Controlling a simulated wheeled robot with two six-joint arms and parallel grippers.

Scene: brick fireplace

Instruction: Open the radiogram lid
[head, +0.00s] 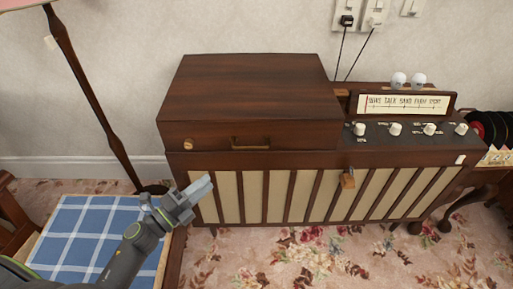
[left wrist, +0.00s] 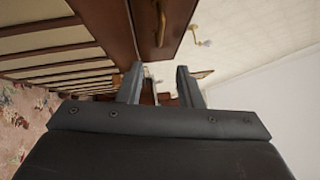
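The radiogram (head: 300,195) is a dark wooden cabinet with cream slatted front panels against the wall. Its brown wooden lid (head: 250,85) is shut over the left part. A slim brass handle (head: 250,143) is on the lid's front face, with a small round brass fitting (head: 188,144) to its left. My left gripper (head: 202,187) is in front of the cabinet, below and left of the handle, apart from it. In the left wrist view my left gripper (left wrist: 158,82) is open and empty, and the handle (left wrist: 161,24) shows beyond the fingers. My right gripper is not in view.
A blue checked surface (head: 85,240) lies at left, near a lamp pole (head: 90,90). Records (head: 490,127) stand at far right. Floral carpet (head: 310,260) is clear in front.

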